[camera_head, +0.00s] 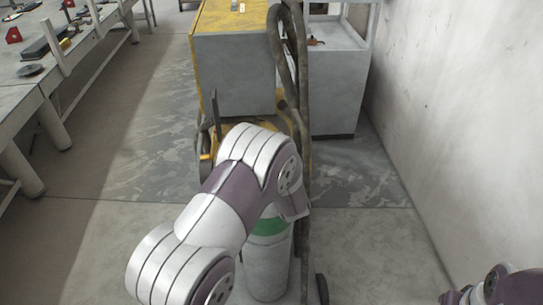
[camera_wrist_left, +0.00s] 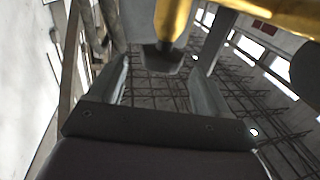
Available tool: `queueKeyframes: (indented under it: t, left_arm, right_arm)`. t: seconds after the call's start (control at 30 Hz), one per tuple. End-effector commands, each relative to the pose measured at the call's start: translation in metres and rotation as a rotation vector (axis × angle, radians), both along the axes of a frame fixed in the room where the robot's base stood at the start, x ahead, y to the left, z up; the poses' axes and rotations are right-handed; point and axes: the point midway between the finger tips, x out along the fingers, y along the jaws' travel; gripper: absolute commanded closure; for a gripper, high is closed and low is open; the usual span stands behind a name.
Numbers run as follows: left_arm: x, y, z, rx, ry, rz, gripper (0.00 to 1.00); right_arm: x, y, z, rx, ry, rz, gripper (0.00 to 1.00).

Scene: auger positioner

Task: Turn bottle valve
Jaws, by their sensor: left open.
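The gas bottle (camera_head: 267,272), pale grey with a green shoulder, stands upright at the lower middle of the head view. My left arm reaches over it and hides its top and valve there. In the left wrist view, my left gripper (camera_wrist_left: 159,68) is open, with one finger on each side. A brass-yellow valve stem (camera_wrist_left: 172,18) with a dark grey block-like end (camera_wrist_left: 162,60) shows between and just beyond the fingertips. I cannot tell whether either finger touches it. My right gripper is not in view; only part of that arm shows at the lower right corner.
Thick dark hoses (camera_head: 301,110) hang beside the bottle. A yellow and grey machine cabinet (camera_head: 235,85) stands behind, with a white cart (camera_head: 335,85) to its right. A wall (camera_head: 450,110) bounds the right. A workbench (camera_head: 15,100) is at left; the floor between is clear.

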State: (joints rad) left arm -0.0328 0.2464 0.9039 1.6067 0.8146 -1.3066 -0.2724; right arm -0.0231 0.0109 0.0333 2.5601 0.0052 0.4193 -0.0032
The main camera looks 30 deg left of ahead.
Motion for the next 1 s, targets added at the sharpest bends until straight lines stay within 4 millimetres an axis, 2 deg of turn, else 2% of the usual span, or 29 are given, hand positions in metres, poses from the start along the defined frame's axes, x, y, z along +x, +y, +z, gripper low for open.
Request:
queueKeyframes:
  t: [0.1, 0.3, 0.83, 0.87, 0.93, 1.0]
  left_arm:
    - [-0.022, -0.022, -0.002, 0.001, -0.002, -0.004, 0.21]
    - [-0.044, -0.042, 0.0, 0.002, -0.004, -0.002, 0.21]
    - [-0.048, -0.044, 0.0, -0.004, -0.003, 0.0, 0.21]
    - [-0.047, -0.045, -0.003, -0.017, 0.004, -0.004, 0.21]
    - [-0.042, -0.053, -0.022, -0.086, 0.062, -0.05, 0.21]
    - [-0.041, -0.075, -0.059, -0.204, 0.211, -0.164, 0.21]
  right_arm:
    - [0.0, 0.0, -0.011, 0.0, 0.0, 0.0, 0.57]
    - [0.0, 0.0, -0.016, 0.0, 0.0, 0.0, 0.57]
    - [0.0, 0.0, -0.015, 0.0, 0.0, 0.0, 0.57]
    - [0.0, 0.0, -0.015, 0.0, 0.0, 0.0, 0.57]
    - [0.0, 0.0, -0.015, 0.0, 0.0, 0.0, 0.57]
    - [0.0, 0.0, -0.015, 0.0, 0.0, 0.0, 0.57]
